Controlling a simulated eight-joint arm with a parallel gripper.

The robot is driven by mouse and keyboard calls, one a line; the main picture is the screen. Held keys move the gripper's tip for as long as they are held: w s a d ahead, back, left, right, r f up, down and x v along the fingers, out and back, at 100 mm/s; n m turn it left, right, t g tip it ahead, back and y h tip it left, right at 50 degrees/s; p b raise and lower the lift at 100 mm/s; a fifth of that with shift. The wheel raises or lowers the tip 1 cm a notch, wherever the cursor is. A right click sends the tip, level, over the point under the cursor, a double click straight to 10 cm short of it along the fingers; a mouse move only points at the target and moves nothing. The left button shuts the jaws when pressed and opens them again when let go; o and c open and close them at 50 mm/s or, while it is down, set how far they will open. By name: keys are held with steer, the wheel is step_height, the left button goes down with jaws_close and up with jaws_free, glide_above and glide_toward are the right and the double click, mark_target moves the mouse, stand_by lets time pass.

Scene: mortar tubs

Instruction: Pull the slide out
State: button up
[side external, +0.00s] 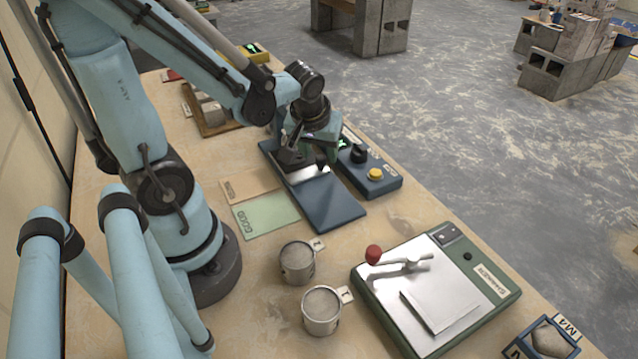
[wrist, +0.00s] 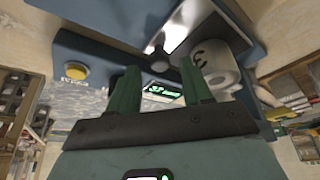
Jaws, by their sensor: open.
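A long dark blue flat unit (side external: 331,206) lies on the table with a bright metal strip (side external: 304,174) along its top; the strip looks like the slide. In the wrist view the bright strip (wrist: 184,24) runs up from a dark knob-like piece (wrist: 157,50); I cannot tell whether that piece is fixed to it. My gripper (side external: 308,166) is low over the far half of the unit and hides part of it. In the wrist view my gripper (wrist: 158,68) is open, its green fingers apart, with the dark piece showing between their tips and nothing held.
A blue control box with a yellow button (side external: 375,174) and black knob stands close right of the gripper. A pale cylinder marked 3 (wrist: 217,66) is beside one finger. Two metal cups (side external: 297,262) (side external: 321,311) and a green-framed metal plate device (side external: 367,301) stand nearer.

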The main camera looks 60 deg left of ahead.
steer(key=shift+x, duration=1)
jaws_close()
